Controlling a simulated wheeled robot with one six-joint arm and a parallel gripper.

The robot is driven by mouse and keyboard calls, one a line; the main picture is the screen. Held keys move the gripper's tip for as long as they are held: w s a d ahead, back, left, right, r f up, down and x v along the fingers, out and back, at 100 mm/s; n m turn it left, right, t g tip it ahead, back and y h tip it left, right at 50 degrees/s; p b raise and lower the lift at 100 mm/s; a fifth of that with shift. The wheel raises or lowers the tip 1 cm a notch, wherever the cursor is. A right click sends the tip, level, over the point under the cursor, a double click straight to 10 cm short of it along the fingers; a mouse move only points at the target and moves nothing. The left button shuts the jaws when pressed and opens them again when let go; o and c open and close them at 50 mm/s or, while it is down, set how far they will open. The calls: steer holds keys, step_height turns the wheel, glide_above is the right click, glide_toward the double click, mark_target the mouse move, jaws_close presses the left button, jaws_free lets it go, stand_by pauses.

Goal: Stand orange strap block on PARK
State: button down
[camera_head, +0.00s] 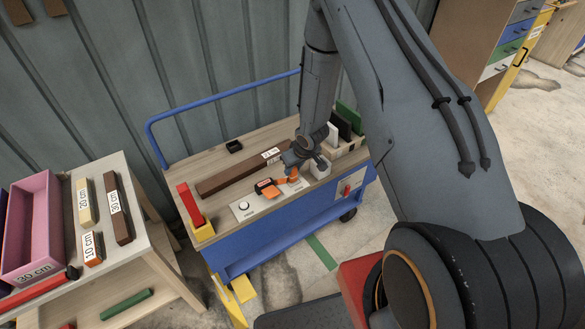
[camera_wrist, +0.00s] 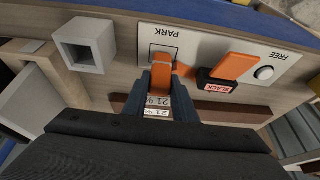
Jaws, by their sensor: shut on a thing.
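My gripper (camera_wrist: 161,98) is shut on an orange strap block (camera_wrist: 161,75), which shows between the fingertips. The block's far end overlaps the outlined square marked PARK (camera_wrist: 164,53) on a white panel (camera_wrist: 200,49). I cannot tell whether it touches the panel. In the head view, my gripper (camera_head: 293,170) is over the cart top, with a bit of orange below it. Beside it, to the right in the wrist view, lies another orange piece (camera_wrist: 233,68) with a black holder labelled SLACK (camera_wrist: 218,86).
The panel also carries a round white knob (camera_wrist: 264,73) by FREE. A hollow grey square tube (camera_wrist: 84,44) stands left of PARK in the wrist view. A long brown bar (camera_head: 235,176) lies behind the panel. A red and yellow piece (camera_head: 194,211) is at the cart's left end.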

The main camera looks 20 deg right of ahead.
steer(key=shift+f, duration=0.15)
steer(key=c, duration=1.4)
jaws_free()
steer(key=shift+c, duration=0.2)
steer(key=s+d+r+m+h, duration=0.1)
steer(key=s+r, duration=0.2)
steer(key=r, duration=0.5)
steer(key=s+d+r+b, duration=0.1)
steer(key=s+r, duration=0.3)
steer(key=r, duration=0.3)
steer(key=s+d+r+m+h, duration=0.1)
steer(key=s+r, duration=0.2)
steer(key=r, duration=0.5)
steer(key=s+a+r+g, duration=0.1)
steer(key=s+r, duration=0.3)
steer(key=s, duration=0.3)
steer(key=s+a+r+m+g, duration=0.1)
steer(key=s+r, duration=0.3)
steer(key=s, duration=0.4)
steer(key=shift+a+r+m+g+y, duration=0.25)
steer(key=shift+a+m+g+y, duration=0.05)
steer(key=shift+a, duration=0.35)
steer(key=shift+s, duration=0.1)
